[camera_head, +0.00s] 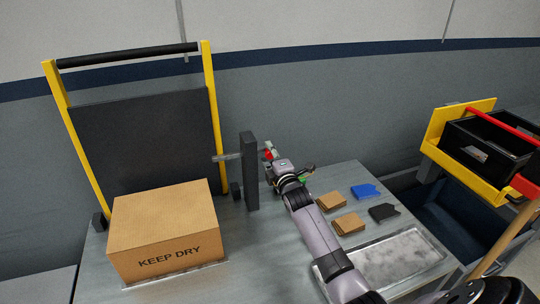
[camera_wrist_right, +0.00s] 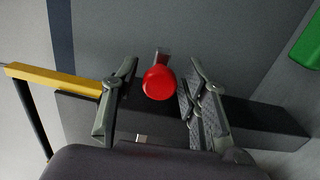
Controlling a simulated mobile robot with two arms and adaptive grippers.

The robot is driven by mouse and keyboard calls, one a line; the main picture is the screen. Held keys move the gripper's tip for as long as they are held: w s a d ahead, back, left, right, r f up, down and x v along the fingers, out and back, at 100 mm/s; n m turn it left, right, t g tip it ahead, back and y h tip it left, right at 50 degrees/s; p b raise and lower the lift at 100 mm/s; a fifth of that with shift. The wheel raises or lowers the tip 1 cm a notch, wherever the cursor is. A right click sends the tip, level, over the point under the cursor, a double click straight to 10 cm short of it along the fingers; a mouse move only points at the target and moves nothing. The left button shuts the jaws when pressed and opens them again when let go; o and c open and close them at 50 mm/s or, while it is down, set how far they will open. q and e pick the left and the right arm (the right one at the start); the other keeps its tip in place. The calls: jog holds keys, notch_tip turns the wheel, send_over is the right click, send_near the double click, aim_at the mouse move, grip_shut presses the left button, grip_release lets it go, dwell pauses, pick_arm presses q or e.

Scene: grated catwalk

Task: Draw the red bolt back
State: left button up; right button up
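The bolt's red knob (camera_head: 268,154) shows just beyond my right gripper, to the right of an upright dark post (camera_head: 250,175). A grey bar (camera_head: 226,157) sticks out on the post's left side. In the right wrist view the round red knob (camera_wrist_right: 159,82) sits between the two fingers, with a short grey piece behind it. My right gripper (camera_head: 277,163) is open around the knob; in the wrist view its fingers (camera_wrist_right: 155,100) stand on either side, with a gap at the left and the right finger close. Contact cannot be told. My left gripper is not in view.
A "KEEP DRY" carton (camera_head: 165,228) stands before a dark panel (camera_head: 145,145) in a yellow frame. Brown blocks (camera_head: 348,223), a blue piece (camera_head: 364,191), a dark piece (camera_head: 383,211) and a metal tray (camera_head: 395,262) lie on the table. Black bins (camera_head: 485,145) stand at right.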

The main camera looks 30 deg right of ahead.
grip_shut()
jog(key=s+d, duration=0.1)
jog(key=d, duration=0.6)
jog(key=shift+s+b, duration=0.35)
jog(key=shift+s, duration=0.05)
jog(key=shift+c, duration=1.4)
grip_release()
jog(key=o, duration=0.5)
jog(key=shift+d, duration=0.2)
jog(key=shift+a, duration=0.1)
